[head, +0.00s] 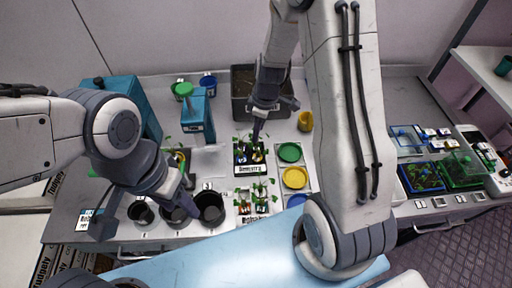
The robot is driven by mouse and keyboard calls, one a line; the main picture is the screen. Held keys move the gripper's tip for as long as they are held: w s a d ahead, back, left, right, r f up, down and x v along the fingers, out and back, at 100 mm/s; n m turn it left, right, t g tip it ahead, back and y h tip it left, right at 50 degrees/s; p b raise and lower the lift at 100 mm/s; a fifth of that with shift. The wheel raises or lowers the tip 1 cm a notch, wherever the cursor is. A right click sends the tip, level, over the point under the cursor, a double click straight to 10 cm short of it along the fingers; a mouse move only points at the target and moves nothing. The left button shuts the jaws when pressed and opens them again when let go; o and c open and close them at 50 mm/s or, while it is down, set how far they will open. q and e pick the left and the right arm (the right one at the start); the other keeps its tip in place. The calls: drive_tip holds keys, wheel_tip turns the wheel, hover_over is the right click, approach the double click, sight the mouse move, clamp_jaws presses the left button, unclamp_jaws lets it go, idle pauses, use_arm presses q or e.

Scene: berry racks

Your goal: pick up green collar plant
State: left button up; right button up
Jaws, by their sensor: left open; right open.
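Small seedlings stand in a black-fronted rack (241,169) near the middle of the bench, with more in a second labelled rack (244,219) just in front. Their collars are too small to tell which one is green; a yellowish one shows in the back rack. My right gripper (258,132) points down right above the back rack's plants, open, with its fingers partly merging with the leaves. My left gripper (183,194) is open over the black pots (208,208), at the middle and right pots. Nothing is seen held in either gripper.
Green (290,152), yellow (295,177) and blue round dishes lie right of the racks; my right arm covers part of that side. A dark soil bin (242,108) and a yellow cup (305,121) stand behind. Blue and green trays (424,176) are far right.

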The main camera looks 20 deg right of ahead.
sight(256, 147)
drive_tip(key=f, duration=0.4)
drive_tip(key=shift+a, duration=0.2)
clamp_jaws()
idle(1.2)
